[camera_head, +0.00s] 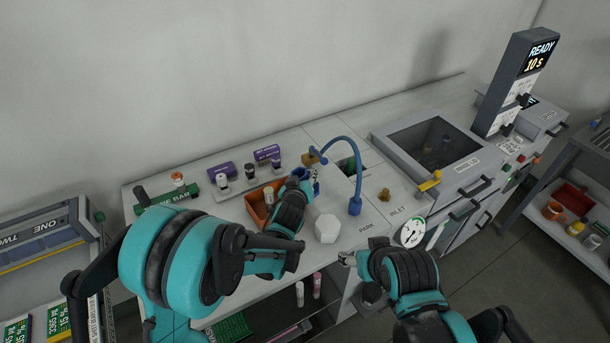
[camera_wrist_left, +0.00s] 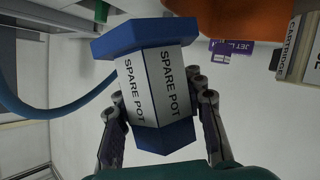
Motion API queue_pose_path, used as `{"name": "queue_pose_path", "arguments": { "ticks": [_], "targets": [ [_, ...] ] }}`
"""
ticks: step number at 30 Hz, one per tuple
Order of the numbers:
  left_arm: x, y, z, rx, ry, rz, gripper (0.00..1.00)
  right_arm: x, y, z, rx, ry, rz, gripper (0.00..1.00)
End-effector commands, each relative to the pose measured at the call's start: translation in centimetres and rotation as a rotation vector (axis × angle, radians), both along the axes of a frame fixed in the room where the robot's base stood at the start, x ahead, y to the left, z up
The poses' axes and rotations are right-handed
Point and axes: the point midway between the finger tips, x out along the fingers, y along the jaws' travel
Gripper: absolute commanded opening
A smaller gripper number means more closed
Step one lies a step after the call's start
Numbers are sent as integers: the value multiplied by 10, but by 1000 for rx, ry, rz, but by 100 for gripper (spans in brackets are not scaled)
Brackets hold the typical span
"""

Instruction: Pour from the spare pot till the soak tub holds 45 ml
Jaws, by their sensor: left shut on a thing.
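The spare pot (camera_wrist_left: 155,85) is a faceted blue vessel with white labels reading SPARE POT. My left gripper (camera_wrist_left: 160,125) is shut on it, one finger on each side. In the head view, a little of the blue pot (camera_head: 302,173) shows beyond my left gripper (camera_head: 298,188), above the bench. An orange open container (camera_head: 258,208) stands just left of that gripper; its edge also shows in the wrist view (camera_wrist_left: 235,15). I cannot read a soak tub label or see any liquid level. My right gripper (camera_head: 347,258) is near the bench's front edge; its finger opening is unclear.
A blue curved hose (camera_head: 355,170) rises from the bench right of the pot. A white faceted object (camera_head: 327,228) stands in front. Small jars and purple boxes (camera_head: 267,154) line the back. A grey basin (camera_head: 435,142) is to the right.

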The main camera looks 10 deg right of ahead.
Motion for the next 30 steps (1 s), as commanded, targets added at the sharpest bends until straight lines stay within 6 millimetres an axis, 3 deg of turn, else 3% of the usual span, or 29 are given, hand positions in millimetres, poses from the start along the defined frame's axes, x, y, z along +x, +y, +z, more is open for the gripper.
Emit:
{"name": "queue_pose_path", "arguments": {
  "ticks": [30],
  "targets": [
    [2, 17, 2, -229, 31, 0, 0, 0, 0, -26, 0, 0, 0, 65]
  ]
}}
